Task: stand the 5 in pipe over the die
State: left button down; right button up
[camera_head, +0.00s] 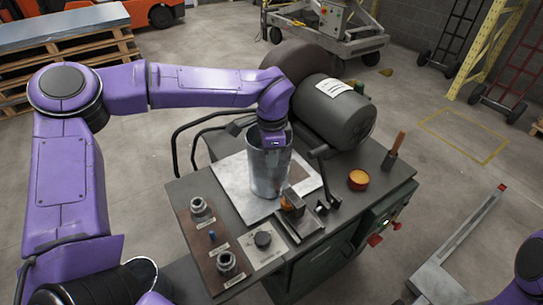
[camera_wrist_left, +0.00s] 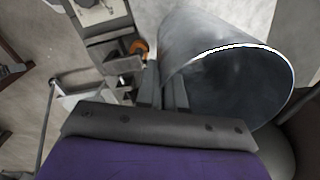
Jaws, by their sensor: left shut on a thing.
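The grey metal pipe (camera_head: 268,172) is upright above the pale plate on the machine's bench top. Its wall and open rim also show in the wrist view (camera_wrist_left: 195,50). My left gripper (camera_head: 272,138) is at the pipe's upper rim, shut on its wall; its fingers show against the wall in the wrist view (camera_wrist_left: 165,92). I cannot tell whether the pipe's lower end touches the plate. No die shows under the pipe; that spot is hidden by the pipe. My right gripper is out of view; only part of the right arm shows at the lower right.
A brown board (camera_head: 212,240) with metal fittings and labels lies at the bench's front left. An orange-and-black clamp (camera_head: 292,200) stands close to the pipe's right. A large grey motor drum (camera_head: 335,110) is behind. An orange-topped button (camera_head: 358,180) is at the right.

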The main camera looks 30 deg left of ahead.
pick_arm(q)
jog(key=shift+f+b, duration=0.3)
jog(key=shift+b, duration=0.15)
jog(key=c, duration=1.2)
grip_release()
jog(key=shift+r, duration=0.1)
notch_tip(320, 180, up, 10)
jog(key=shift+r+b, duration=0.25)
jog(key=shift+b, duration=0.5)
jog(key=shift+f, duration=0.1)
